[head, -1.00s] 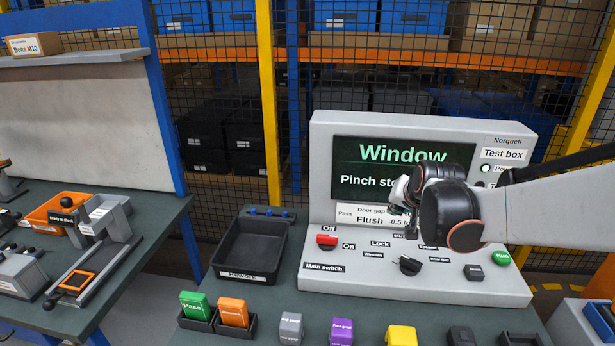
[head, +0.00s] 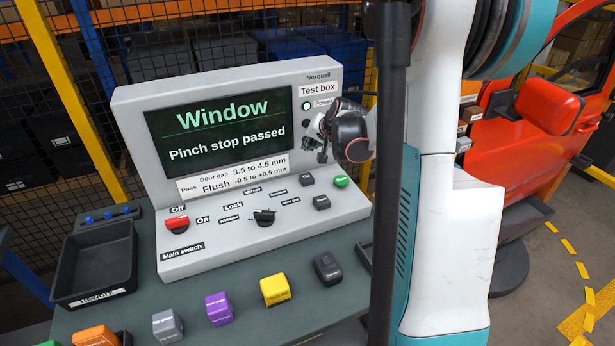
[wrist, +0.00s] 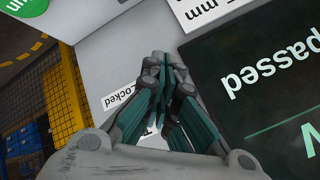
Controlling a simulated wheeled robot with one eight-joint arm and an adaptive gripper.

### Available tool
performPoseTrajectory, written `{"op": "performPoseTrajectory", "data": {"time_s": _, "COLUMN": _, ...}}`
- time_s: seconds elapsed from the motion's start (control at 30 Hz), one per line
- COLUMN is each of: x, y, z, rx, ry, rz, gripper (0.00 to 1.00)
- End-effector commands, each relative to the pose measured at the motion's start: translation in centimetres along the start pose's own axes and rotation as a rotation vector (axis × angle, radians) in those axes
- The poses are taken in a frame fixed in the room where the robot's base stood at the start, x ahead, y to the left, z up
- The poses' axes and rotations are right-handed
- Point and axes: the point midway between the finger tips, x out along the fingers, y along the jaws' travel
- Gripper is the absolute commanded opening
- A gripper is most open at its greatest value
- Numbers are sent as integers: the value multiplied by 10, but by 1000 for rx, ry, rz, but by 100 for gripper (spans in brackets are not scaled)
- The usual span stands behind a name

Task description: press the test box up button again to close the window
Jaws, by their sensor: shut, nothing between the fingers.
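The grey test box (head: 225,255) stands on the bench in the head view. Its screen (head: 220,124) reads "Window" and "Pinch stop passed". Two dark square buttons sit at the right of its panel: the upper one (head: 306,180), whose small marking looks like "Up", and a lower one (head: 322,202). My gripper (head: 322,156) is shut and empty, above and a little right of the upper button, apart from it. In the wrist view the closed fingers (wrist: 162,62) point at the box face by a "Locked" label. The upper button is not identifiable there.
A green button (head: 341,182) and a black rotary knob (head: 264,217) flank the dark buttons. The red main switch (head: 177,222) is at the left. Coloured blocks, including a yellow one (head: 275,290), line the bench front. A red car door (head: 535,150) stands at the right.

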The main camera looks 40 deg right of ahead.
Motion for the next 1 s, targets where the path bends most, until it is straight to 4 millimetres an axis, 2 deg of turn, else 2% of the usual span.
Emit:
{"op": "performPoseTrajectory", "data": {"time_s": 0.27, "x": 8, "y": 5, "z": 6, "rx": -1, "ry": 0, "rz": 0, "gripper": 0}}
{"op": "performPoseTrajectory", "data": {"time_s": 0.8, "x": 54, "y": 39, "z": 40, "rx": -1, "ry": 0, "rz": 0, "gripper": 0}}
{"op": "performPoseTrajectory", "data": {"time_s": 1.0, "x": 62, "y": 44, "z": 45, "rx": -1, "ry": 0, "rz": 0, "gripper": 0}}
